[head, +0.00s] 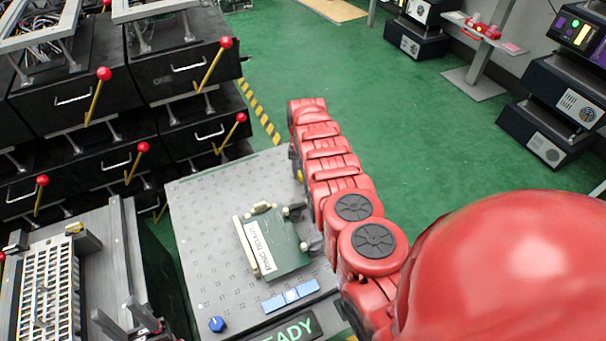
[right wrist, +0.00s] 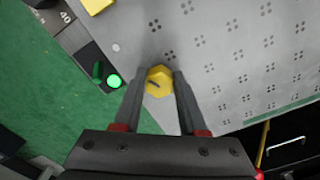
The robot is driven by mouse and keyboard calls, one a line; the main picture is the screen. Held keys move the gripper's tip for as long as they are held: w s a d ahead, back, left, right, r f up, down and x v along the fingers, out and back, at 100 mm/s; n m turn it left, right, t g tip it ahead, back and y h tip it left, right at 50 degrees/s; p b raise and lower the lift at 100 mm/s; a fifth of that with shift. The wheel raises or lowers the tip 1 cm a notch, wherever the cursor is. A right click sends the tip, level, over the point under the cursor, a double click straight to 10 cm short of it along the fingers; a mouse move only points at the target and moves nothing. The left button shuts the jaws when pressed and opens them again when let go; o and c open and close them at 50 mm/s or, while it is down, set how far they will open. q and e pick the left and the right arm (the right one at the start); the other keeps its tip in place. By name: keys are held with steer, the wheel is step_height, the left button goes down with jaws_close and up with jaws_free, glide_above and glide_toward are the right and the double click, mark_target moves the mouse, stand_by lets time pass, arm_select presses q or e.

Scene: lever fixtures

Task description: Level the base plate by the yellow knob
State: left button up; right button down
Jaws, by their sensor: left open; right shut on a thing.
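The base plate (head: 205,255) is a grey plate with a grid of small holes, in the middle of the head view; it also fills much of the right wrist view (right wrist: 230,50). The yellow knob (right wrist: 159,80) is at its edge in the right wrist view. My right gripper (right wrist: 159,84) has its fingers on both sides of the knob and is shut on it. My left gripper (head: 124,321) is open and empty at the lower left, left of the plate.
A green board (head: 275,245) lies on the plate, with a blue bar (head: 291,295) and blue knob (head: 217,324) nearby. A READY display (head: 290,330) is at the front. A green light (right wrist: 114,81) glows beside the yellow knob. Black drawers with red-tipped levers (head: 226,43) stand behind left.

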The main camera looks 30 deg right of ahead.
steer(key=m+b, duration=0.1)
steer(key=m, duration=0.3)
steer(key=shift+w+a+f+b, duration=0.1)
steer(key=shift+b, duration=0.2)
steer(key=shift+m+b, duration=0.6)
steer(key=shift+m, duration=1)
steer(key=shift+c, duration=2.3)
jaws_free()
